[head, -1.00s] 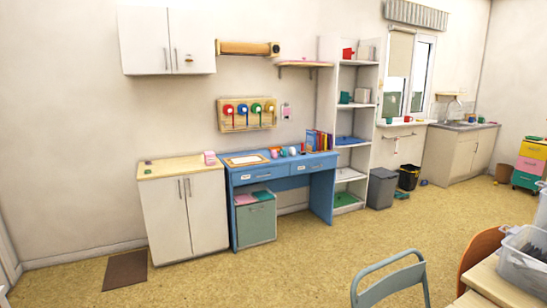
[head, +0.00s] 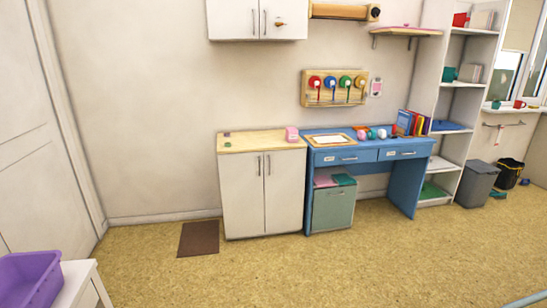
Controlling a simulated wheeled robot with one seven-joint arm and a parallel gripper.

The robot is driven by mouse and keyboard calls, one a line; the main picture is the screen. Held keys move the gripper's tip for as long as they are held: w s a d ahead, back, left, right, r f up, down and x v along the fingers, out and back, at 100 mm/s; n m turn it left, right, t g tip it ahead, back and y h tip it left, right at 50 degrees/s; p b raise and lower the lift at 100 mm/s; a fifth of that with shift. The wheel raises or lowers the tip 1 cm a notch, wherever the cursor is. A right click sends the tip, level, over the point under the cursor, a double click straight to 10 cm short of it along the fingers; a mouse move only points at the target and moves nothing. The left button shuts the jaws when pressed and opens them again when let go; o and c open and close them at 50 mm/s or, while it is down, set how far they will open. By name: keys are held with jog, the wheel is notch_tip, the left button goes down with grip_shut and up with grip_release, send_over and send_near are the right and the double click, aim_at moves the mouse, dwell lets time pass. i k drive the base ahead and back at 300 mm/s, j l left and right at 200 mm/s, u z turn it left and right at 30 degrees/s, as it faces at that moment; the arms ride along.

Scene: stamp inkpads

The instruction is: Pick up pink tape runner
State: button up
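I cannot single out the pink tape runner for certain. A pink box-like item (head: 292,134) stands on the wooden top of the white cabinet, at its right end. A small pink item (head: 362,134) sits on the blue desk among other small coloured things. Both are too small to identify. My gripper is not in view.
The white cabinet (head: 262,190) and blue desk (head: 343,157) stand side by side against the wall. Open floor (head: 330,265) lies before them, with a brown mat (head: 198,239). A purple bin (head: 28,278) is at the lower left.

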aim_at(361, 134)
jog(key=i+u, duration=0.25)
jog(key=i, duration=1.65)
jog(key=i+z, duration=0.3)
jog(key=i, duration=0.25)
jog(key=i+j+z, duration=0.1)
jog(key=i+z, duration=0.15)
jog(key=i, duration=0.3)
jog(key=i+j+z, duration=0.3)
jog(key=i, duration=0.25)
jog(key=i+l+z, duration=0.15)
jog(key=i+z, duration=0.65)
jog(key=i+l+u, duration=0.25)
jog(key=i+l, duration=0.3)
jog(key=i, duration=0.15)
jog(key=i+l+u, duration=0.55)
jog(key=l+u, duration=0.3)
jog(key=i+l+u, duration=0.15)
jog(key=l+u, duration=0.15)
jog(key=i+l+u, duration=0.1)
jog(key=l+u, duration=0.15)
jog(key=l, duration=0.25)
